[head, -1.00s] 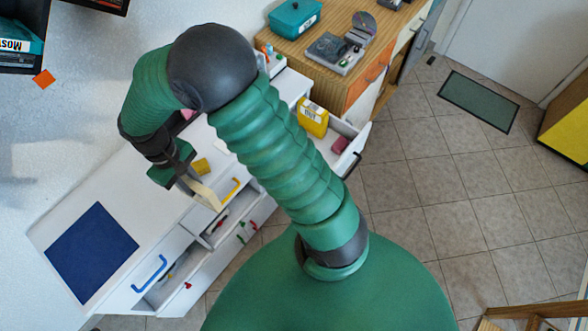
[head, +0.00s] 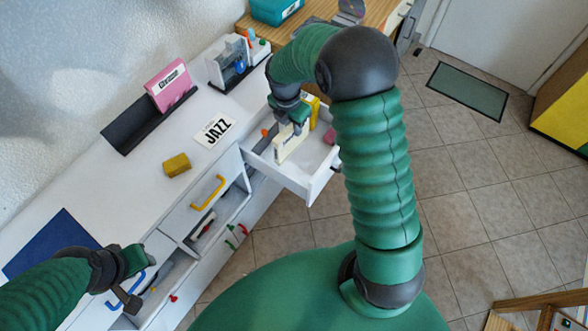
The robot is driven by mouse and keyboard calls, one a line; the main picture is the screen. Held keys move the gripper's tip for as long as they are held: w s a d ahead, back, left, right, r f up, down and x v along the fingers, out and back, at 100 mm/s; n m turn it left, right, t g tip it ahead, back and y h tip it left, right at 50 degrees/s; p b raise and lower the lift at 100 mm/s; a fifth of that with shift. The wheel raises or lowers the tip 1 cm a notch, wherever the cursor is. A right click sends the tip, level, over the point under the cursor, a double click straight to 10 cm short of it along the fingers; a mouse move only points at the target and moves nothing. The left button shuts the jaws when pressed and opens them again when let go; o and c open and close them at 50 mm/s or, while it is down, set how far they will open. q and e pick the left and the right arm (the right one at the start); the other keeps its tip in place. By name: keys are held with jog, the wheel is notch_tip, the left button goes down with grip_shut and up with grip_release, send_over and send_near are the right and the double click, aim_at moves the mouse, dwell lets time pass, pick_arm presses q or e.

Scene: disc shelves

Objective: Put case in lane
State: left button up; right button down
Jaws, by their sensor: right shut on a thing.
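My right gripper (head: 291,128) is shut on a cream case (head: 291,143) with small lettering on its edge. It holds the case upright over the open white drawer (head: 297,187); I cannot tell whether the case touches the drawer floor. A yellow case (head: 312,108) stands in the drawer just behind it, partly hidden by the gripper. A pink item (head: 329,137) lies to the right in the drawer, partly behind my right arm.
A black rack (head: 131,127) holds a pink case (head: 170,85) on the white top. A JAZZ card (head: 215,130) and a yellow block (head: 177,165) lie nearby. Lower drawers stand open below the yellow handle (head: 208,192). A blue mat (head: 50,240) lies at left.

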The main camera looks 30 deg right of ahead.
aim_at(295, 143)
jog(key=shift+n, duration=0.6)
jog(key=f, duration=0.3)
jog(key=d+f, duration=0.1)
jog(key=f, duration=0.2)
jog(key=f+b, duration=0.1)
jog(key=f, duration=0.3)
jog(key=shift+w+d, duration=0.15)
jog(key=shift+w, duration=0.05)
jog(key=shift+a+f, duration=0.2)
jog(key=shift+f, duration=0.1)
jog(key=shift+f, duration=0.1)
jog(key=c, duration=1.3)
grip_release()
jog(key=shift+d, duration=0.25)
jog(key=shift+o, duration=0.2)
jog(key=shift+a, duration=0.1)
